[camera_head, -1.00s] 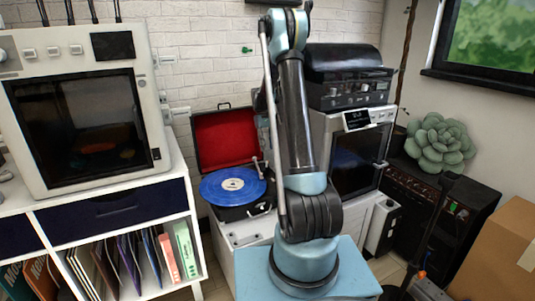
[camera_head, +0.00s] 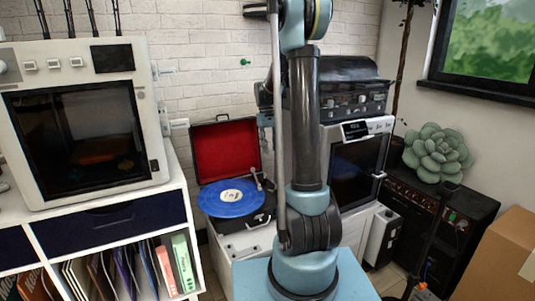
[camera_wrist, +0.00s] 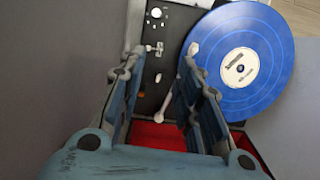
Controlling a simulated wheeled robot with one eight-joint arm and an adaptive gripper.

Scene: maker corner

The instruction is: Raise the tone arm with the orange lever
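A black suitcase record player with a red-lined open lid (camera_head: 226,150) stands on a white cabinet, with a blue record (camera_head: 231,197) on it. The record also shows in the wrist view (camera_wrist: 243,62). The silver tone arm (camera_wrist: 181,108) lies beside the record's edge; it is small in the head view (camera_head: 257,181). A tiny orange spot (camera_wrist: 141,95) on the black deck may be the lever; its shape is too small to tell. My gripper (camera_wrist: 161,64) is open and empty above the deck, its fingers on either side of the deck strip. In the head view my arm hides the fingers.
A white machine (camera_head: 84,120) stands on a shelf unit at the left. A dark-topped machine (camera_head: 350,90) stands on a white oven to the right of the player. A green succulent (camera_head: 438,153) and a cardboard box (camera_head: 500,255) are at the right. The raised lid limits room behind the deck.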

